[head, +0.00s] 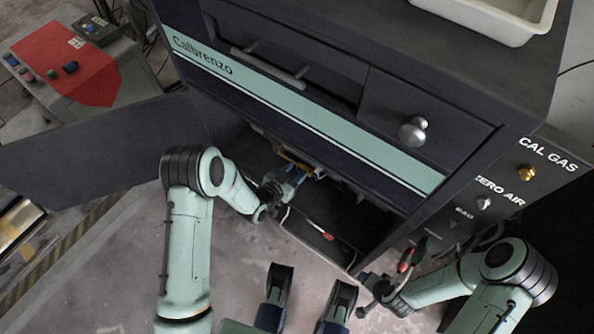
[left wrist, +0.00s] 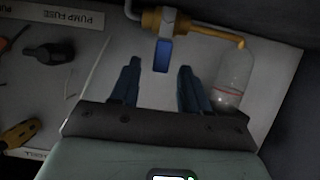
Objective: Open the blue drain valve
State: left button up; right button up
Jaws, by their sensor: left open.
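The blue drain valve handle (left wrist: 162,55) hangs from a brass valve body (left wrist: 176,22) in the left wrist view, at right angles to the brass pipe. My left gripper (left wrist: 158,70) is open. In the head view my left gripper (head: 287,190) reaches into the open lower cabinet under the brass part (head: 292,160); the handle is hard to make out there. My right gripper (head: 373,287) is beside the cabinet's right front edge; its fingers are unclear.
A clear bottle (left wrist: 235,82) hangs under the brass pipe, close to my left gripper's right finger. Tools lie at left, including a yellow-black one (left wrist: 20,133). The cabinet door (head: 95,150) stands open at left. Red and green handles (head: 405,262) are near my right gripper.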

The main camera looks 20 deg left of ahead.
pick_arm(q)
jog(key=shift+w+d+f, duration=0.2)
jog(key=shift+w, duration=0.35)
grip_shut()
